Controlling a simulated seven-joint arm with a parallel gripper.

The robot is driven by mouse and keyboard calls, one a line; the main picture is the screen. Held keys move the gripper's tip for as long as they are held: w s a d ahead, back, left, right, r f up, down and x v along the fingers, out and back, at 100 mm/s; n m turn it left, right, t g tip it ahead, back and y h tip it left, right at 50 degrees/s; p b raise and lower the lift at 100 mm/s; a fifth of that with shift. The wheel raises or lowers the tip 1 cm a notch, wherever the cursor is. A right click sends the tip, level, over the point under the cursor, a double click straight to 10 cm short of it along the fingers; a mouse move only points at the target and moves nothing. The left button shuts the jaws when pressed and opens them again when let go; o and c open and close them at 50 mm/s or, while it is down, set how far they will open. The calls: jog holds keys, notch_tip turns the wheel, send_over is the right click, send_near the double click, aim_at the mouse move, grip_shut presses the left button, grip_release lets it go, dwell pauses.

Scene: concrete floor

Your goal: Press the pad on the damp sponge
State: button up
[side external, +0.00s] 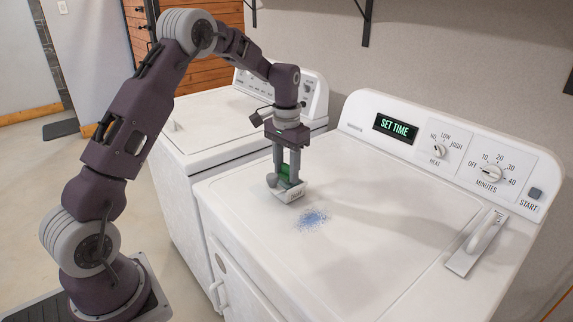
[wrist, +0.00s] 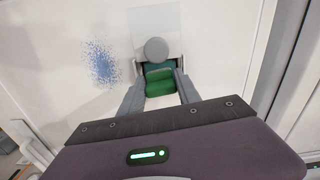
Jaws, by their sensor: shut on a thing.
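My gripper (side external: 286,170) points down over the white dryer top (side external: 350,210), its fingers on either side of a small green piece (wrist: 160,84). The gripper is shut on this piece, which also shows between the fingers in the side view (side external: 284,172). A round grey knob (wrist: 156,50) is just beyond the green piece in the wrist view. I cannot tell which part is the pad and which the sponge.
A blue speckled patch (side external: 312,219) lies close beside on the dryer top. A raised handle on a plate (side external: 480,237) is at the right. The control panel (side external: 440,150) rises at the back. A second white machine (side external: 215,125) stands left. The dryer top's middle is clear.

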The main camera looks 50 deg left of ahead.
aim_at(286, 166)
jog(key=shift+f, duration=0.55)
dwell(1.3)
jog(key=shift+r, duration=0.1)
jog(key=shift+r, duration=3.45)
jog(key=shift+m, duration=0.7)
jog(key=s+d+f, duration=0.2)
jog(key=s+d, duration=0.1)
jog(key=s+d+f, duration=0.3)
jog(key=s+d, duration=0.1)
jog(key=s+d+f, duration=0.2)
jog(key=s+d, duration=0.1)
jog(key=s, duration=0.1)
jog(key=shift+d+f, duration=0.2)
jog(key=shift+f, duration=0.15)
